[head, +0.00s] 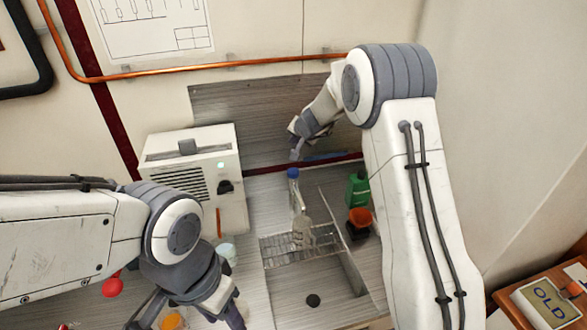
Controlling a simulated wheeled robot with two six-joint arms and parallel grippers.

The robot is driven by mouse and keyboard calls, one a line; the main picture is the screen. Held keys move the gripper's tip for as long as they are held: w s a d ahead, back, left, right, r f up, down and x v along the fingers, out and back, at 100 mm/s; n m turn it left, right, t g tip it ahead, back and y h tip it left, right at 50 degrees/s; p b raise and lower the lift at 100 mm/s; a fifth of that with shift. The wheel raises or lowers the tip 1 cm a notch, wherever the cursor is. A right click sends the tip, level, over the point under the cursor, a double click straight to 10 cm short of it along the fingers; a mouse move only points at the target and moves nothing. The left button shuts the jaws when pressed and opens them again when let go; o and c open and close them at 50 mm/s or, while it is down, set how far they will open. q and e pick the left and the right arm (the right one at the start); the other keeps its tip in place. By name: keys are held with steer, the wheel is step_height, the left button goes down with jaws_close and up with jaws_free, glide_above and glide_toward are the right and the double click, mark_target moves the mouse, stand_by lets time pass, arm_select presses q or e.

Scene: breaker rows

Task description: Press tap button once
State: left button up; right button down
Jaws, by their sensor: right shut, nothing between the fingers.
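The tap (299,202) stands at the back of the sink (335,311), and its pale spout reaches toward the front. A blue button (293,173) caps it. My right gripper (296,154) is shut and empty, pointing down just above and behind the blue button in the picture. A small gap seems to show between fingertips and button, but I cannot be sure whether they touch. My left gripper (236,318) hangs at the bottom, left of the sink and away from the tap. Its fingertips run near the frame edge, so its opening is unclear.
A wire rack (287,248) spans the sink under the spout. A white vented box (232,150) stands left. A copper pipe (200,68) crosses the wall.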

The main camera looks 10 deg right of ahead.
mark_target(292, 171)
step_height(292, 171, down, 8)
steer(key=b, duration=0.8)
steer(key=shift+f, duration=0.4)
steer(key=shift+b, duration=0.3)
stand_by(1.3)
steer(key=shift+f+b, duration=0.4)
steer(key=shift+b, duration=0.05)
steer(key=shift+s+f+b, duration=0.1)
steer(key=shift+f+b, duration=0.85)
steer(key=shift+f, duration=0.05)
stand_by(0.9)
steer(key=shift+r, duration=0.1)
steer(key=shift+r+p, duration=1.2)
steer(key=shift+r, duration=0.05)
steer(key=shift+r, duration=0.1)
